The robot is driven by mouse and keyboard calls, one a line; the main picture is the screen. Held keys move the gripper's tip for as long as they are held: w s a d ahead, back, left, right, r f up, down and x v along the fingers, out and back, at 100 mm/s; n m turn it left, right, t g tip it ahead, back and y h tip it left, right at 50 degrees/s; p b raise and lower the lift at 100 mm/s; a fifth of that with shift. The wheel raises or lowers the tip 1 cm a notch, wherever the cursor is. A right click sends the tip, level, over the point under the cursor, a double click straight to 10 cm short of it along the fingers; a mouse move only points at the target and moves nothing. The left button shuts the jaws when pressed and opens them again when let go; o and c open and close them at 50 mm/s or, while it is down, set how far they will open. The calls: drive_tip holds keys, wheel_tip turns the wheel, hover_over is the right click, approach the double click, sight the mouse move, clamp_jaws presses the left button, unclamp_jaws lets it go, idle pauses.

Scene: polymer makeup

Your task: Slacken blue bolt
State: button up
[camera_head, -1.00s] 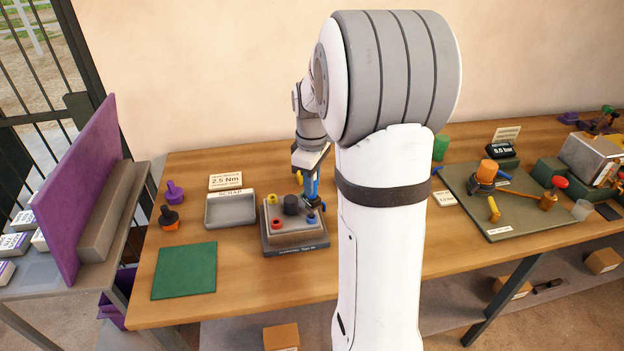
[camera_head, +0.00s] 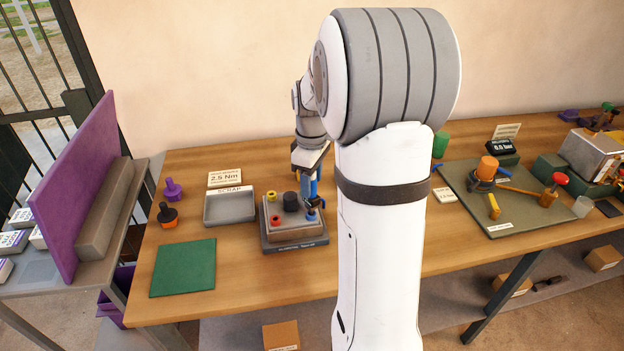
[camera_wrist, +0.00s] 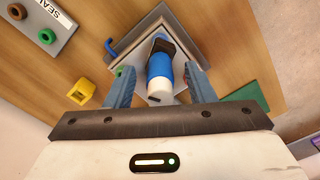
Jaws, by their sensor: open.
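The grey fixture block (camera_head: 294,236) on the bench carries a black knob (camera_head: 290,201), a yellow bolt (camera_head: 272,196), a red bolt (camera_head: 276,221) and the blue bolt (camera_head: 311,217) at its right. My gripper (camera_head: 312,203) points down over the right side of the block, close to the blue bolt. In the wrist view, my gripper (camera_wrist: 160,85) has its fingers apart. A blue cylinder (camera_wrist: 159,66) with a white near end and a black collar stands between them, with gaps at both sides. I cannot tell whether this is the blue bolt's head or a tool.
A scrap tray (camera_head: 229,220) and a green mat (camera_head: 183,268) lie left of the block. A purple-knobbed part (camera_head: 173,188) and a black-and-orange one (camera_head: 167,214) stand beyond. A yellow part (camera_wrist: 82,92) shows in the wrist view. My arm hides the bench's middle.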

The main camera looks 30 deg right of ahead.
wheel_tip(320, 180, up, 8)
drive_tip(key=shift+f+b, duration=0.25)
drive_tip(key=shift+b, duration=0.05)
drive_tip(key=shift+a, duration=0.1)
